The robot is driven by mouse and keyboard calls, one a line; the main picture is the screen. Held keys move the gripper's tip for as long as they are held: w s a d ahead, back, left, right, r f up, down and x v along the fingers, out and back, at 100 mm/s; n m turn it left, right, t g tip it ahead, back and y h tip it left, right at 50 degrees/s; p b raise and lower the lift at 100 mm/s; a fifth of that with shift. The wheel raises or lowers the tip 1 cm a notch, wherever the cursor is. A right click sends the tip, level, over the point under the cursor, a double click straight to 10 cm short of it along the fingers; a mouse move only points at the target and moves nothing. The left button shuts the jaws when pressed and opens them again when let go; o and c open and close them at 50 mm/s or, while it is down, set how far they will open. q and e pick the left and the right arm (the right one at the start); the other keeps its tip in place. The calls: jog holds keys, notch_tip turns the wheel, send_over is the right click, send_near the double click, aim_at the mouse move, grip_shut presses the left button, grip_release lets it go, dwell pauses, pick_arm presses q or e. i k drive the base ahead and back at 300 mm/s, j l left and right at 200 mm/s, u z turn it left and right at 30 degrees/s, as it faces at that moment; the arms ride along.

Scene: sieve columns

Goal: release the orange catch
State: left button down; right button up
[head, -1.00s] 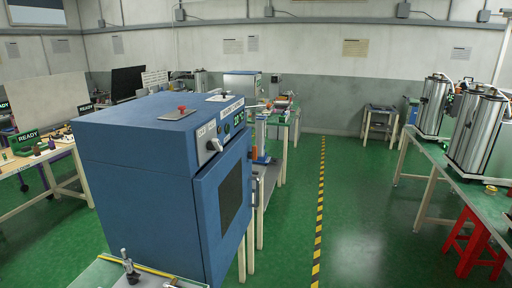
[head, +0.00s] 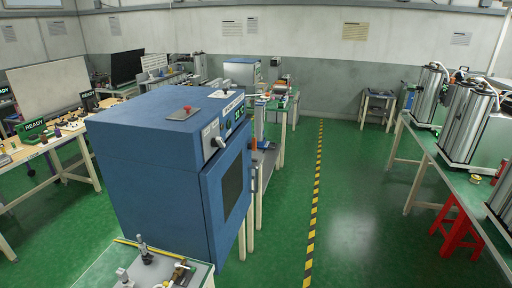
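I cannot make out an orange catch for certain in the head view. Shiny steel columns (head: 466,124) stand on a green-topped bench (head: 427,146) at the right; another stands farther back, and one is cut off by the right edge. Any catches on them are too small to tell. A small orange upright part (head: 254,144) shows just behind the blue oven, but I cannot tell what it is. Neither of my grippers is in view.
A large blue oven cabinet (head: 150,180) with a red button on top fills the left centre. A small bench with metal fittings (head: 147,258) is in front. A red stool (head: 458,232) stands under the right bench. Green floor (head: 350,190) with a striped line lies clear between.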

aim_at(254, 144)
jog(key=i+l+z, duration=0.1)
jog(key=i+l, duration=0.15)
jog(key=i, duration=0.25)
jog(key=i+l, duration=0.2)
jog(key=i, duration=0.35)
jog(key=i+l+z, duration=0.15)
jog(key=i, duration=0.4)
jog(key=i+l+z, duration=0.1)
jog(key=i+l, duration=0.15)
jog(key=i, duration=0.3)
